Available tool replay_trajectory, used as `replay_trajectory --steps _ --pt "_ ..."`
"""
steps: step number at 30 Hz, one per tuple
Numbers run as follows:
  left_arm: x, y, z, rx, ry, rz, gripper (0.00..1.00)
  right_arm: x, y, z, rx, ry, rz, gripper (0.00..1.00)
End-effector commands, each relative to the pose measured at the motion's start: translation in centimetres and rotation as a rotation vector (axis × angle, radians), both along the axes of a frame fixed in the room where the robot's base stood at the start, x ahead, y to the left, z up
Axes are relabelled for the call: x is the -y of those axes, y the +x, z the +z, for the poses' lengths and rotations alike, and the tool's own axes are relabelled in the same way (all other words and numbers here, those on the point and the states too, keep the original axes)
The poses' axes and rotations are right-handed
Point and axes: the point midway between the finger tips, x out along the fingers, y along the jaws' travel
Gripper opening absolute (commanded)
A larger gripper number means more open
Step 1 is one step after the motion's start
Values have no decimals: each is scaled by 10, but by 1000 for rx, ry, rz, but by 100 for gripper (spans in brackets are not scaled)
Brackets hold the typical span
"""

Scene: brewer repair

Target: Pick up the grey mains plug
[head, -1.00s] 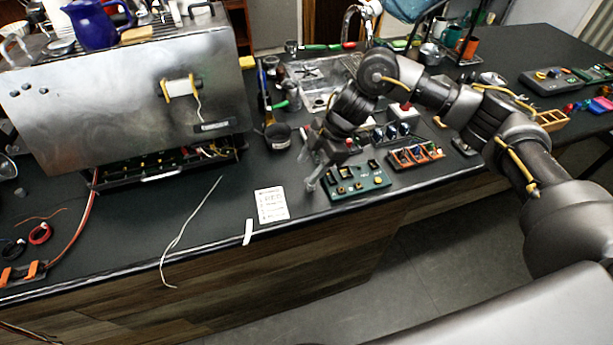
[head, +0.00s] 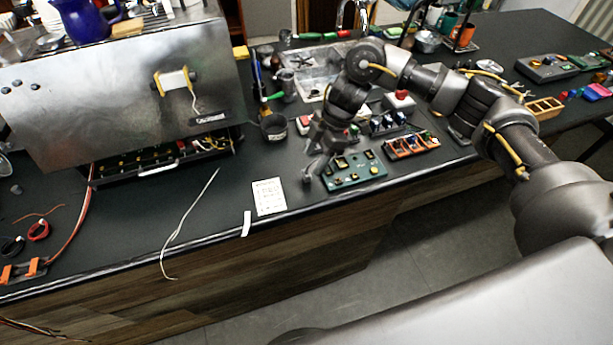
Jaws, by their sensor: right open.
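I cannot pick out the grey mains plug for certain. A small grey piece (head: 16,189) lies on the counter at the far left, too small to identify. A pale cord (head: 190,222) lies on the counter and hangs over its front edge; no plug shows clearly on it. My right gripper (head: 314,172) points down, open and apparently empty, at the left end of the green circuit board (head: 356,178), near the counter's front. Its fingers are blurred, and I cannot tell whether they touch the board. My left gripper is not in view.
A steel brewer housing (head: 110,100) stands at the left with its lower tray exposed. A white printed card (head: 268,196) lies left of my gripper. An orange rack (head: 411,146) and a wooden divided box (head: 544,108) stand to the right.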

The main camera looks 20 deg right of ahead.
Motion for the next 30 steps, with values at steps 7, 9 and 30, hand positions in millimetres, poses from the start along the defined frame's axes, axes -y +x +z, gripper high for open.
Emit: replay_trajectory --steps 7,9,30 --pt "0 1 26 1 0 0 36 -13 -8 -27 -5 -1 1 55" --pt "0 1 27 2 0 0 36 -16 -8 -36 -5 0 0 55" --pt "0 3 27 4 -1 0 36 -19 -7 -47 0 -1 1 9"
